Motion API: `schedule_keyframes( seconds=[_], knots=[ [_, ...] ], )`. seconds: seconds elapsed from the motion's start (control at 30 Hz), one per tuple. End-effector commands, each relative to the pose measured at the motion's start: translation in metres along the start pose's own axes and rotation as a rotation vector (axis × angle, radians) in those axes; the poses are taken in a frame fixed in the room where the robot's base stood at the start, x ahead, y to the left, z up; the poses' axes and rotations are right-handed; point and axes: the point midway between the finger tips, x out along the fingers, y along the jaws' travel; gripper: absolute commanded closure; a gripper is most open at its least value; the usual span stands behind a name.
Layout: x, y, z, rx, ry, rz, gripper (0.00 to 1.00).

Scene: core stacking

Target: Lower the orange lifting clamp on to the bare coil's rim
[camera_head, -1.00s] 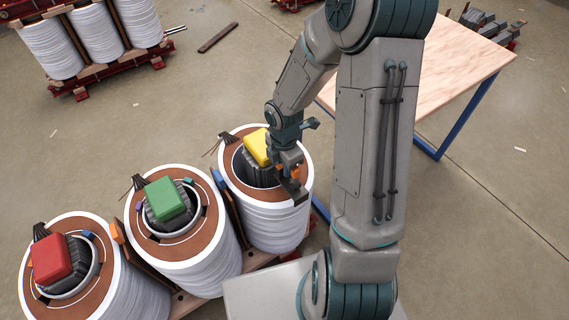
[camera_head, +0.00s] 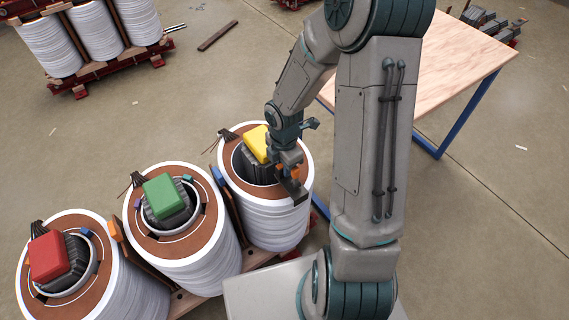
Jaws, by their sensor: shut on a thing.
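The bare coil (camera_head: 277,221) is the white-sided, brown-topped one at the right end of the row. It has a dark core with a yellow block (camera_head: 256,143) in its middle. My gripper (camera_head: 291,181) is over the right part of this coil's top and is shut on the orange lifting clamp (camera_head: 295,172). Only small orange parts of the clamp show among the dark fingers. The fingers and arm hide the rest of it and part of the rim. I cannot tell whether the clamp touches the rim.
Coils with a green block (camera_head: 165,196) and a red block (camera_head: 48,257) stand close on the left. A wooden table (camera_head: 452,62) is at right. More coils (camera_head: 92,38) stand at back left.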

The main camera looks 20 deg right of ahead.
Motion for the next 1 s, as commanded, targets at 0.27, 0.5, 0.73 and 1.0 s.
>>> schedule_keyframes(
  seconds=[0.27, 0.5, 0.73, 1.0],
  knots=[
    [0.009, 0.0, 0.0, 0.0, 0.0, 0.0, 1.0],
    [0.016, 0.0, 0.0, 0.0, 0.0, 0.0, 1.0],
    [0.022, 0.0, 0.0, 0.0, 0.0, -0.001, 1.0],
    [0.028, 0.0, 0.0, 0.0, -0.001, 0.0, 0.72]
  ],
)
